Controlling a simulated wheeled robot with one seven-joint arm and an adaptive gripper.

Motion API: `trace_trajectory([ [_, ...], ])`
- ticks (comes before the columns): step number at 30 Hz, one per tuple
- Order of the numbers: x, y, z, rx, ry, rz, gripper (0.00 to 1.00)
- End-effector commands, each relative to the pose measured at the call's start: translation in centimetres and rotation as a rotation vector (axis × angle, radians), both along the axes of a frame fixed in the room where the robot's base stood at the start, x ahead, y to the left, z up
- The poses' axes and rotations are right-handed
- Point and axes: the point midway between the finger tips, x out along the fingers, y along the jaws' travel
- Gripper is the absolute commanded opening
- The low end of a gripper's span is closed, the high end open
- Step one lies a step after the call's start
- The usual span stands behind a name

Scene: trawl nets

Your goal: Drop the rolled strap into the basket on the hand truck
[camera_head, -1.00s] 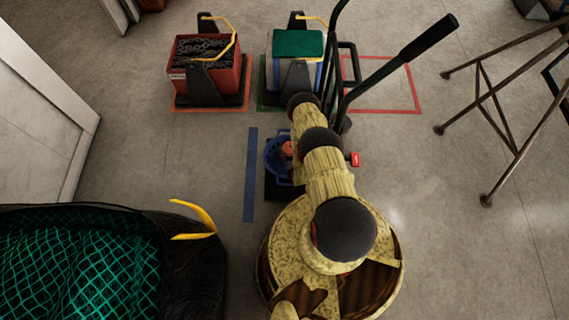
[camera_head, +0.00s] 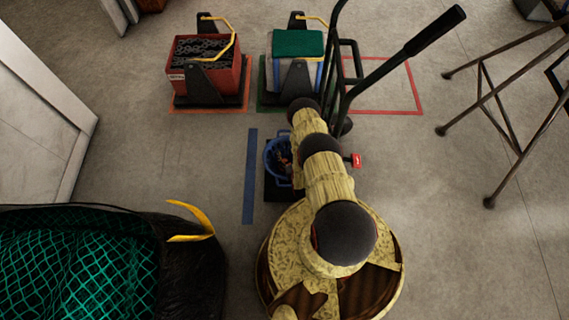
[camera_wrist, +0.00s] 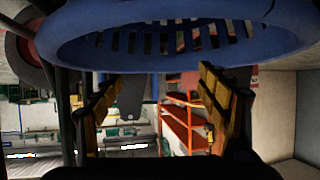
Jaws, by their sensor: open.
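The blue basket (camera_head: 270,163) stands on a black base in front of the hand truck (camera_head: 343,90), partly hidden by my arm. It also shows in the wrist view as a slotted blue bowl (camera_wrist: 75,40) across the top. My gripper (camera_wrist: 160,88) is open, with its two yellowish fingers apart, close to the basket's rim, and nothing shows between them. In the head view my arm mostly hides the gripper. Small orange and dark patches show inside the basket there. I cannot tell whether these are the rolled strap or parts of my gripper.
A red crate of chain (camera_head: 238,80) and a green-topped crate (camera_head: 281,72) stand behind, to the left. A black bin with green netting (camera_head: 190,262) is at the lower left. A rusty metal frame (camera_head: 515,110) stands at the right. The floor between is clear.

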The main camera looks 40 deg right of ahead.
Motion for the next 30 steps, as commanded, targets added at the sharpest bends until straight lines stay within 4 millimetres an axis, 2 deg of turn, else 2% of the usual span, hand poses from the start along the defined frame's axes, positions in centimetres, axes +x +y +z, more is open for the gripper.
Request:
trace_trajectory([
  [11, -0.5, 0.2, 0.1, 0.001, 0.003, 0.000, 0.77],
  [22, -4.9, 2.3, 2.5, 0.001, 0.002, 0.000, 0.77],
  [30, -6.2, 2.9, 3.2, 0.000, 0.001, 0.000, 0.77],
])
